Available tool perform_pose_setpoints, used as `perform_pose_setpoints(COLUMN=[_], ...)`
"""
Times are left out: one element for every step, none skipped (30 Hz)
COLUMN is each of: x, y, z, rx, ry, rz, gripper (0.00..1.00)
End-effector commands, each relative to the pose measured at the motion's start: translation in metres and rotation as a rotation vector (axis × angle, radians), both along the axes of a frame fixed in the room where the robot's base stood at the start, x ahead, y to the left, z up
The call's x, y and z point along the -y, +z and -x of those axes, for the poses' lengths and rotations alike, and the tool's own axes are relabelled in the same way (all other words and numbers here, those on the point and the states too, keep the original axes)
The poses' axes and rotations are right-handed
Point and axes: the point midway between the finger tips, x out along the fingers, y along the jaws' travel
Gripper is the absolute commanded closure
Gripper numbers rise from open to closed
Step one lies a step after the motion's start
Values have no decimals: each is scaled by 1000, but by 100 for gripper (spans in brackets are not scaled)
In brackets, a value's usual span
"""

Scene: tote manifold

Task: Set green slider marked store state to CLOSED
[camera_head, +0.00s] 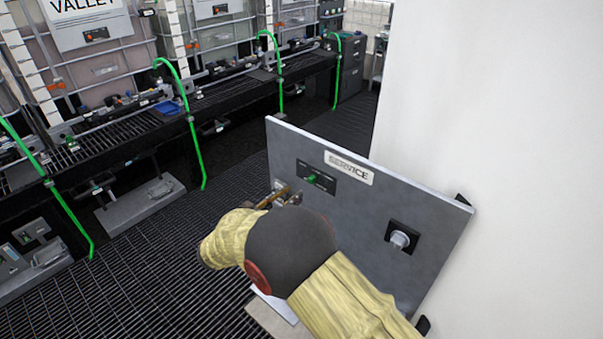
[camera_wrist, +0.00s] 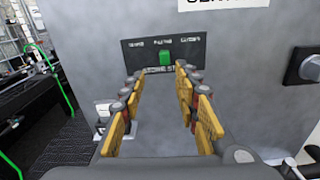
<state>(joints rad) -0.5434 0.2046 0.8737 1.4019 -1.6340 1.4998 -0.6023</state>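A green slider (camera_head: 312,178) sits in a dark plate (camera_head: 330,180) on the grey SERVICE panel (camera_head: 421,198). In the wrist view the green slider (camera_wrist: 165,58) stands near the middle of the dark plate (camera_wrist: 190,48). Small labels run above it, too blurred to read surely; lettering below it is partly covered. My gripper (camera_head: 283,193) is in front of the panel, just below the plate. In the wrist view my gripper (camera_wrist: 160,80) is open, its yellow finger pads apart, with the slider showing between and beyond the tips. I see no contact with the slider.
A round silver knob on a black mount (camera_head: 401,240) is on the panel's right side. A white wall (camera_head: 490,90) stands behind the panel. Racks with green hoses (camera_head: 195,140) stand at the left. Dark grated floor (camera_head: 180,270) is clear between.

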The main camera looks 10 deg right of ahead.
Motion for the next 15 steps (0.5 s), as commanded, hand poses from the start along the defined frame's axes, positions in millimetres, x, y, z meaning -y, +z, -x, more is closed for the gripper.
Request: perform_pose_setpoints(x=[1, 2, 4, 6, 8, 11, 14, 17, 23, 27, 31, 36, 40, 43, 48], y=[3, 4, 4, 4, 4, 4, 4, 4, 4, 4, 5, 5, 4, 4, 4], z=[1, 2, 2, 1, -1, -3, -5, -8, -11, -14, -17, -21, -24, -26, -29], rx=[-15, -23, -30, -34, -36, -37, -38, -37, -37, -36, -36, -37, -37, -37, -37], ry=[0, -5, -8, -8, -9, -10, -10, -9, -10, -11, -11, -10, -10, -11, -11], rz=[33, 44, 50, 52, 52, 53, 52, 51, 51, 51, 51, 50, 50, 50, 50], gripper=[68, 68, 68, 68, 68, 68, 68, 68, 68, 68, 68, 68, 68, 68, 68])
